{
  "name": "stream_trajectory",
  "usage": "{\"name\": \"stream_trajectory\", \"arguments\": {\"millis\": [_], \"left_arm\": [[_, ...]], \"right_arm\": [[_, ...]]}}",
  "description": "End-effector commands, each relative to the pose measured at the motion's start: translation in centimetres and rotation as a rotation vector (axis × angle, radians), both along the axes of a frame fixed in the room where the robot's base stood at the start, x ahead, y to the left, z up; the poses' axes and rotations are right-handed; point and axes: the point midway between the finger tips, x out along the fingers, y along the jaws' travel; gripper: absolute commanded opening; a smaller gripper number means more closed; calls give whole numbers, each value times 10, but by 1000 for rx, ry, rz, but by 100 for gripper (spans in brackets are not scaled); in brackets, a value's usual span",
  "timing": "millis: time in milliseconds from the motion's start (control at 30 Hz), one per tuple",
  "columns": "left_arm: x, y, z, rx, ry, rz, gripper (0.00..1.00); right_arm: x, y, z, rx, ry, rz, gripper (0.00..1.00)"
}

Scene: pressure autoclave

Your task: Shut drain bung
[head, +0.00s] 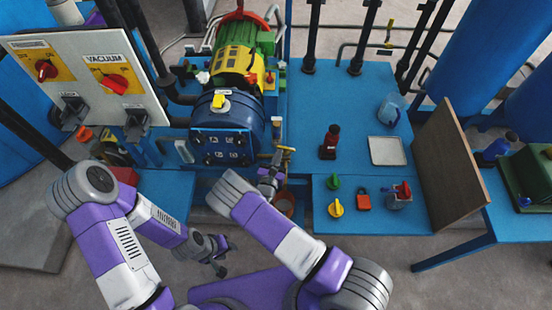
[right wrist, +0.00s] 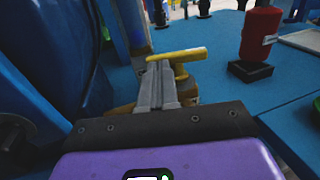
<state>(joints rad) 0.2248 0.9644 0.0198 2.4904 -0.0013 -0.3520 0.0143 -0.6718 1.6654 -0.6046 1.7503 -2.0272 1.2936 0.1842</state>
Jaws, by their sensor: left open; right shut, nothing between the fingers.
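A yellow T-shaped handle (head: 286,149) sticks out low beside the front of the blue vessel (head: 222,137); it looks like the drain bung's handle. It also shows in the right wrist view (right wrist: 188,54), with its bar running roughly sideways. My right gripper (head: 271,176) is shut and empty, its fingertips just in front of and below the bar. In the right wrist view the closed fingers (right wrist: 158,75) overlap the handle's lower part, so I cannot tell if they touch it. My left gripper (head: 220,268) is open and empty, low over the floor in front of the bench.
An orange-brown bucket (head: 286,205) stands below the handle, partly hidden by my right arm. A control panel (head: 85,75) stands at left.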

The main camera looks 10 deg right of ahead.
Motion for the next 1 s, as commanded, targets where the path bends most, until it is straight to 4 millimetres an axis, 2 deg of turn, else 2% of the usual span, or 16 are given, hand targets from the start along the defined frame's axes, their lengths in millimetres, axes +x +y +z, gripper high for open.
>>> {"name": "stream_trajectory", "arguments": {"millis": [333,667,1000], "left_arm": [[0,0,-2,0,0,0,43],[0,0,-26,0,0,0,43],[0,0,-25,0,0,0,43]], "right_arm": [[1,0,0,0,-1,-7,0],[14,6,-2,2,-3,-140,0],[17,6,0,0,0,-140,0]]}}
